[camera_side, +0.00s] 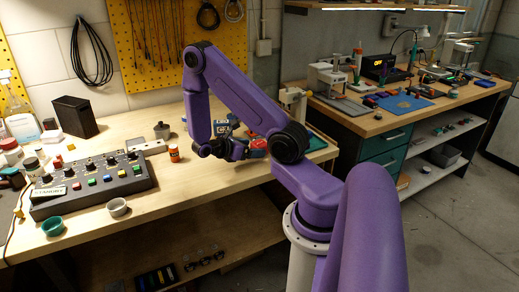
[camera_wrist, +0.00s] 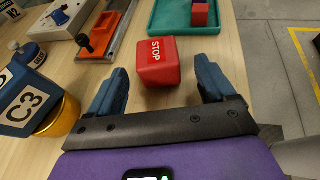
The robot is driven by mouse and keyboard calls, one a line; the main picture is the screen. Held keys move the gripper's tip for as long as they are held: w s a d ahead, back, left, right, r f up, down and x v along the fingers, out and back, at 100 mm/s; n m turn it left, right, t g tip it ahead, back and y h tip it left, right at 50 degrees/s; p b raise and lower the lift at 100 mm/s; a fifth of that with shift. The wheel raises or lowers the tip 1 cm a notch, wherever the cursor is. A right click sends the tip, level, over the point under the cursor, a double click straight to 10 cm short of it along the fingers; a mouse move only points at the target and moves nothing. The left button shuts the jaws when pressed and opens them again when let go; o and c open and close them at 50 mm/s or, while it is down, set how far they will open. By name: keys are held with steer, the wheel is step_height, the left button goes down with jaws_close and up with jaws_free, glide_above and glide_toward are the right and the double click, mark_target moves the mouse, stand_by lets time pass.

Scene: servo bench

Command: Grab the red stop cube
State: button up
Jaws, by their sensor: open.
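The red stop cube (camera_wrist: 157,64) sits on the wooden bench in the wrist view, with white STOP lettering on one face. My gripper (camera_wrist: 161,66) is open, with one blue finger on each side of the cube's near part. Bare bench shows between each finger and the cube, and no contact is visible. The cube's far part extends beyond the fingertips. In the side view my gripper (camera_side: 238,149) is low over the bench and partly hidden by my arm; red shows beside it, but I cannot clearly make out the cube there.
A teal tray (camera_wrist: 170,27) holding a small red-and-blue block (camera_wrist: 200,14) is beyond the cube. The bench edge is at right.

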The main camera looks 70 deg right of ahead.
mark_target(254, 147)
steer(key=shift+x, duration=1.8)
steer(key=shift+w, duration=0.1)
steer(key=c, duration=1.1)
